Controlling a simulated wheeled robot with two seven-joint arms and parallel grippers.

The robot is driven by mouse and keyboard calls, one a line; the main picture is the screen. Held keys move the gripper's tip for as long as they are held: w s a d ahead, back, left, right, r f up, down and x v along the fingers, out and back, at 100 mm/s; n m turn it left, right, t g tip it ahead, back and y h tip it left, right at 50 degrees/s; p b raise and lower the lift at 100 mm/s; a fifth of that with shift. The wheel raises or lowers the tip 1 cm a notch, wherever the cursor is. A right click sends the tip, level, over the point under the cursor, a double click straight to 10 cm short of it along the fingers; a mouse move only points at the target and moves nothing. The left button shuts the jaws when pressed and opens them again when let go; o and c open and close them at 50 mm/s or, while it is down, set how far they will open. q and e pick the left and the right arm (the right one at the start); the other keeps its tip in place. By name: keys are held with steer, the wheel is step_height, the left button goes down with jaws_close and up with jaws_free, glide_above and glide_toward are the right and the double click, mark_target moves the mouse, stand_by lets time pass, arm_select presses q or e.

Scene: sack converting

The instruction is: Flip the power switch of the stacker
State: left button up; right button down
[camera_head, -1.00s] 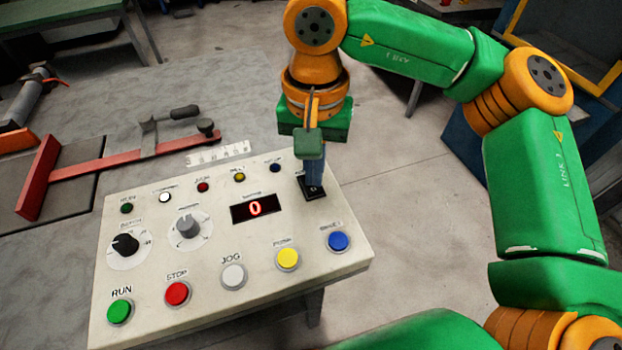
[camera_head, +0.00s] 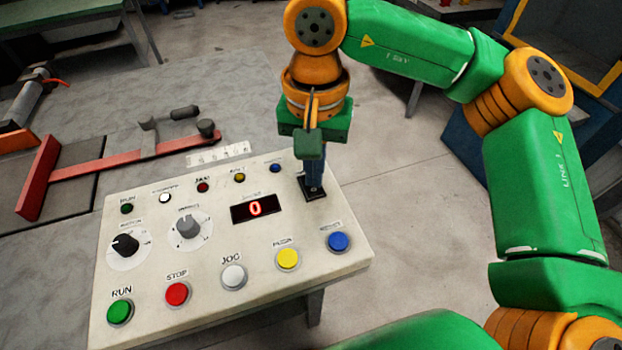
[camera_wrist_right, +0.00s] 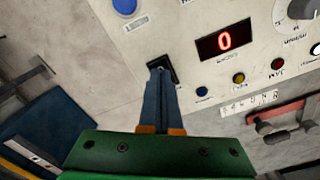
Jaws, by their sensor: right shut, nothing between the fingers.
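The white control panel (camera_head: 190,245) stands at the lower left of the head view. The power switch (camera_head: 316,196) is a small black rocker at the panel's right edge. It also shows in the right wrist view (camera_wrist_right: 163,64), partly hidden by the fingers. My right gripper (camera_head: 314,186) is shut and empty, pointing down with its fingertips at the switch. In the right wrist view the closed tips (camera_wrist_right: 159,72) overlap the switch; I cannot tell how firmly they touch it. The red display (camera_head: 255,208) reads 0. My left gripper is not in view.
Several buttons line the panel, including a blue one (camera_head: 338,241) and a yellow one (camera_head: 288,258) near the switch. Two knobs sit at left. A red bar clamp (camera_head: 100,167) lies on the grey table behind. Open floor is to the right of the panel.

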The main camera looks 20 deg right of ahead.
mark_target(314, 190)
steer(key=shift+f+b, duration=0.8)
steer(key=shift+f, duration=0.1)
stand_by(0.8)
step_height(314, 190, up, 7)
steer(key=p, duration=0.6)
steer(key=shift+r, duration=0.1)
